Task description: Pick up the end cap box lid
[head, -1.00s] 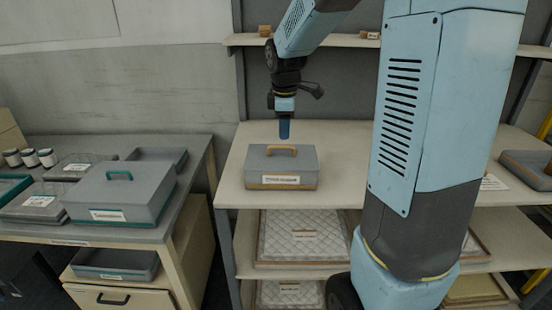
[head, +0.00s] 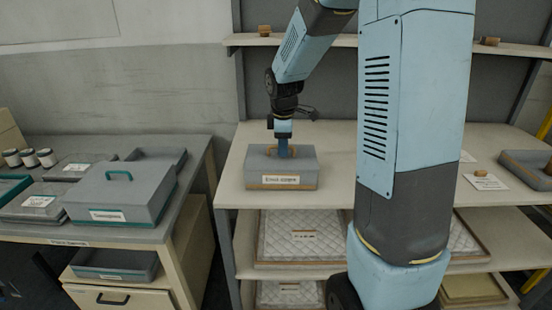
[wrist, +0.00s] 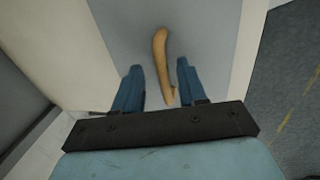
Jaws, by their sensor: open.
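A grey box with a wooden-coloured handle stands on the pale workbench, with a white label (head: 281,181) on its front. Its grey lid (head: 305,163) is on it and also fills the middle of the wrist view (wrist: 207,30). My gripper (head: 283,153) is open, pointing down at the top of this lid. In the wrist view, the curved handle (wrist: 161,55) lies between my two blue fingers (wrist: 158,70), with a gap visible on each side. In the head view my fingers partly hide the handle.
A larger grey box with a green handle (head: 119,176) stands on the left table, near several jars (head: 29,158) and trays. Above the bench is a shelf (head: 335,40). A grey tray (head: 528,172) sits at the bench's right. The bench behind the box is clear.

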